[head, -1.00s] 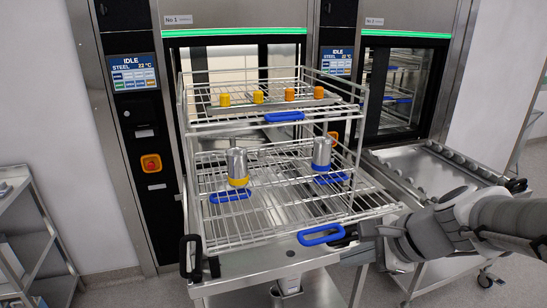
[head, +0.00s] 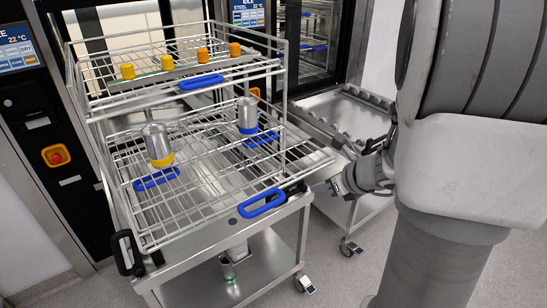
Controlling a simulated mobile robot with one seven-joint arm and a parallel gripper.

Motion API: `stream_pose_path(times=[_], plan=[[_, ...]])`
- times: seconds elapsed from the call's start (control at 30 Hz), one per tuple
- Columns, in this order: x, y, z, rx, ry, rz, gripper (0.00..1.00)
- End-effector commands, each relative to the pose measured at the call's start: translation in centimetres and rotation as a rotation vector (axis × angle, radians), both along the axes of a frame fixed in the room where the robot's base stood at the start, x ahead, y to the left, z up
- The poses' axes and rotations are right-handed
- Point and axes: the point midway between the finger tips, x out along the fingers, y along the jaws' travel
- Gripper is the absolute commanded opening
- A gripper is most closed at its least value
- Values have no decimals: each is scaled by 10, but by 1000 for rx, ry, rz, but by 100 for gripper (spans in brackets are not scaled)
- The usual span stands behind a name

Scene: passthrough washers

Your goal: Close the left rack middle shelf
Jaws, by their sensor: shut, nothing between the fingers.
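The wire rack (head: 282,75) stands on a steel trolley at the front of the left washer. Its upper shelf (head: 150,97) carries several yellow and orange caps and has a blue handle (head: 202,82). The lower wire level (head: 200,199) sticks out toward me past the upper shelf. It carries two steel canisters (head: 157,142) (head: 247,113), with blue handles beside them. Another blue handle (head: 262,203) is at its front right edge. My gripper (head: 338,185) is right of that handle, beside the trolley corner, shut and empty. It appears apart from the rack.
The steel trolley (head: 228,237) has a black handle (head: 128,252) at its left front. A second trolley (head: 345,113) stands right, behind my gripper. My own arm fills the right side. Open floor (head: 335,285) lies in front.

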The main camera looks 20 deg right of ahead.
Motion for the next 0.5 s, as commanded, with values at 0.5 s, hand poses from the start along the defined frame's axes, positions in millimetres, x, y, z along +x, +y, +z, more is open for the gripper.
stream_pose_path(times=[0.5], plan=[[61, 21, -26, -1, 0, 4, 0]])
